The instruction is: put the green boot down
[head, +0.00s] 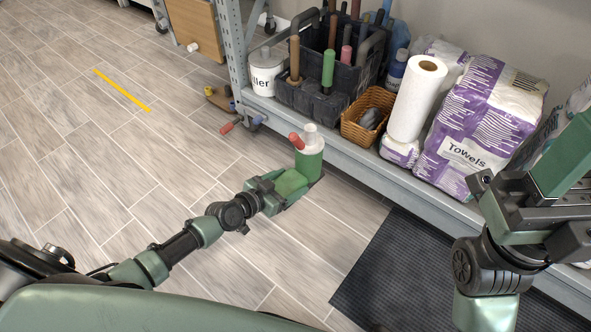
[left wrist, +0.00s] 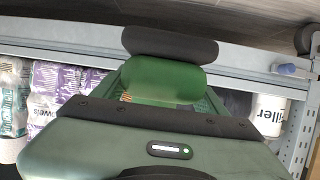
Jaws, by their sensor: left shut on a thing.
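The green boot (head: 311,164) is at the end of my left arm in the head view, beside the rack's lower front edge. My left gripper (head: 291,184) is shut on it. In the left wrist view the boot (left wrist: 165,80) lies between the fingers, with a dark, rounded part at its far end. The gripper hides part of the boot. I cannot tell whether it touches the floor. My right gripper (head: 535,195) is at the right of the head view, in front of the rack; its fingertips are not clear.
The rack's lower shelf (head: 345,148) holds a dark caddy (head: 325,98), a filler tub (head: 266,72), a wicker basket (head: 366,118), a paper roll (head: 417,98) and towel packs (head: 480,125). A dark mat (head: 410,270) lies at the right. The tiled floor at left is mostly clear.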

